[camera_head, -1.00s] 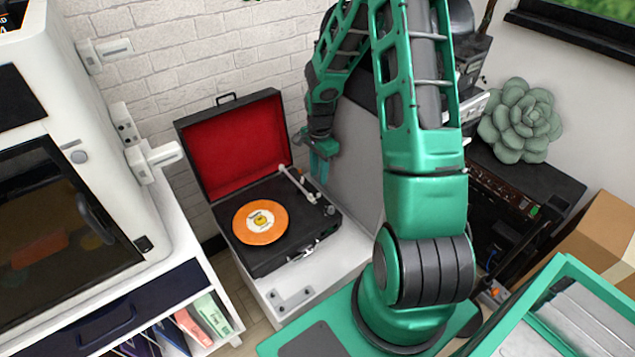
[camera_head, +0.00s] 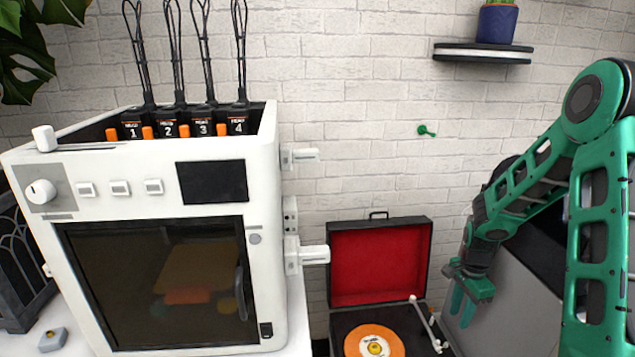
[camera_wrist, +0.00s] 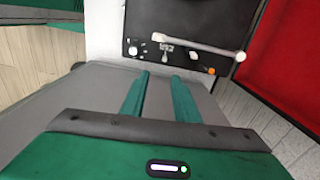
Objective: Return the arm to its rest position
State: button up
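My green arm (camera_head: 590,160) stands at the right of the head view, bent at the elbow, with its forearm reaching down and left. My gripper (camera_head: 464,308) hangs at the forearm's end, just right of the record player in the picture. In the wrist view my gripper's two green fingers (camera_wrist: 160,80) are apart with nothing between them. The record player's deck and tonearm lie beyond the fingertips there, and I see no contact.
The record player (camera_head: 380,222) has its red-lined lid open and an orange record (camera_head: 374,342) on it. A white 3D printer (camera_head: 215,180) fills the left. A wall shelf (camera_head: 482,53) holds a blue pot (camera_head: 497,24). A grey panel (camera_head: 515,310) is beside my gripper.

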jog(key=s+r+n+h, duration=0.1)
jog(key=s+r+n, duration=0.6)
jog(key=s+r, duration=1.35)
jog(key=s+a+r+n+y, duration=0.1)
jog(key=s+a+r+n, duration=0.1)
jog(key=s, duration=0.7)
jog(key=shift+a+r+n, duration=0.3)
jog(key=shift+a+n, duration=0.5)
jog(key=shift+a, duration=0.05)
jog(key=shift+w+f, duration=0.25)
jog(key=shift+w, duration=0.3)
jog(key=shift+o, duration=0.4)
jog(key=shift+a, duration=0.1)
